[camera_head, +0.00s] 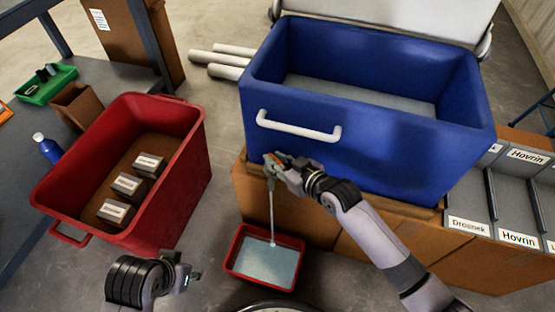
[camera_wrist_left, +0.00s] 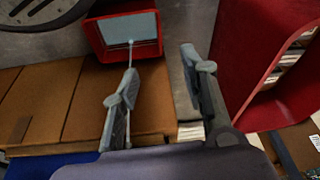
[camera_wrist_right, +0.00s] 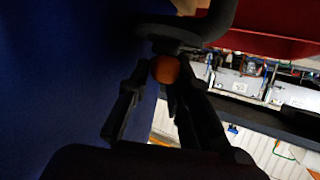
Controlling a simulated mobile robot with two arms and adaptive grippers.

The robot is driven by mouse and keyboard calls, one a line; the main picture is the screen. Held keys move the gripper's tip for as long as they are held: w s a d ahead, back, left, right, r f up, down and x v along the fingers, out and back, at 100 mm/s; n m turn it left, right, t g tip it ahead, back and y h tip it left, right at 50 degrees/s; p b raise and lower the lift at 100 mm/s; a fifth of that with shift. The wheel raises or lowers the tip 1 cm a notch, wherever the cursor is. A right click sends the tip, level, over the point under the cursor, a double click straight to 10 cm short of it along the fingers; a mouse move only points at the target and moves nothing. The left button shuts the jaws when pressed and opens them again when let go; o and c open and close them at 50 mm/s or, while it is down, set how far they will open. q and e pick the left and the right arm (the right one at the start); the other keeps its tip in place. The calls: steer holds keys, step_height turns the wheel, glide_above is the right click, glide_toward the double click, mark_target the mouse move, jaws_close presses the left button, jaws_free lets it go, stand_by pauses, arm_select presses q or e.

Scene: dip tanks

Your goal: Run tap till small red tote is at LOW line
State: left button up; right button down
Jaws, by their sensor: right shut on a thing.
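The small red tote (camera_head: 258,283) sits on the floor below the blue tank (camera_head: 375,135). A thin stream of water (camera_head: 271,215) falls into it from the tap, and pale water (camera_head: 265,260) covers its bottom. I cannot make out the LOW line. My right gripper (camera_head: 275,168) is shut on the tap, at its orange knob (camera_wrist_right: 165,69), below the tank's white handle. The tap body is mostly hidden by the gripper. My left gripper (camera_wrist_left: 160,72) is open and empty, left of the small tote; the tote also shows in the left wrist view (camera_wrist_left: 97,38).
A large red tote (camera_head: 190,165) holding several labelled boxes (camera_head: 125,184) stands at the left. The blue tank rests on a brown wooden base (camera_head: 262,205). Labelled grey bins (camera_head: 520,200) are at the right. Some grey floor is free between the large tote and the base.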

steer(key=shift+r, duration=0.1)
steer(key=m+t+h+p, duration=0.1)
steer(key=p, duration=0.2)
steer(key=shift+r+p, duration=0.1)
steer(key=shift+p, duration=0.2)
steer(key=shift+w+m, duration=0.1)
steer(key=shift+m, duration=0.2)
arm_select(q)
steer(key=s+f+x, duration=0.1)
steer(key=s+x, duration=0.2)
steer(key=x, duration=0.9)
steer(key=shift+f+g, duration=0.3)
steer(key=shift+g, duration=0.1)
steer(key=shift+w+d, duration=0.1)
steer(key=shift+w, duration=0.05)
arm_select(e)
steer(key=c, duration=1.8)
jaws_free()
steer(key=shift+o, duration=0.2)
steer(key=shift+s, duration=0.2)
